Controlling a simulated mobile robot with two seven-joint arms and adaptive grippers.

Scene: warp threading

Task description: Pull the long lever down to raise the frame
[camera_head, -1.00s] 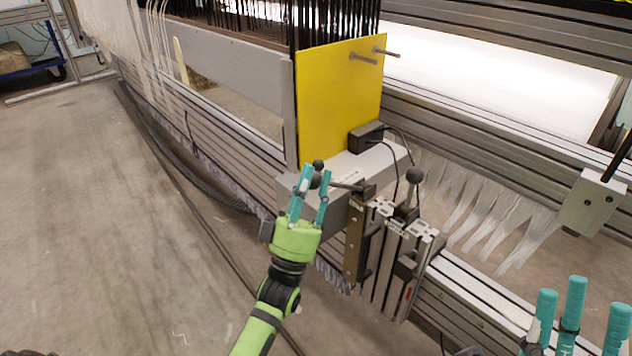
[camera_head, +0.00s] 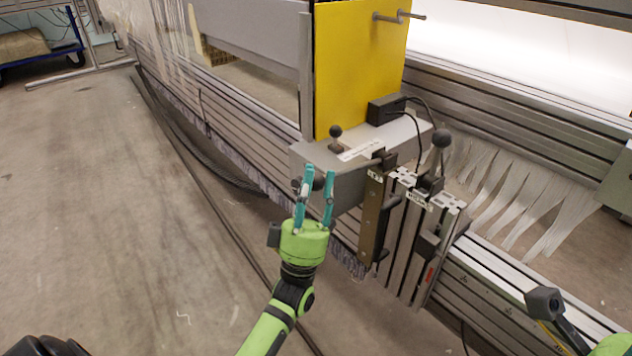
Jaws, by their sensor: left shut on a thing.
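My left gripper (camera_head: 317,184) is at the front of a grey box, its teal fingers pointing up. It is shut on the dark end of the long lever, which is mostly hidden by the fingers. The lever's dark pivot fitting (camera_head: 384,158) is to the right, above a row of upright metal bars. The loom frame shows as grey beams behind a yellow panel (camera_head: 358,65).
A short black ball-topped lever (camera_head: 335,132) stands on the grey box (camera_head: 345,160). Another ball-topped lever (camera_head: 441,140) stands to the right. A black box with cables (camera_head: 387,109) is beside the yellow panel. White threads (camera_head: 530,205) hang at right.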

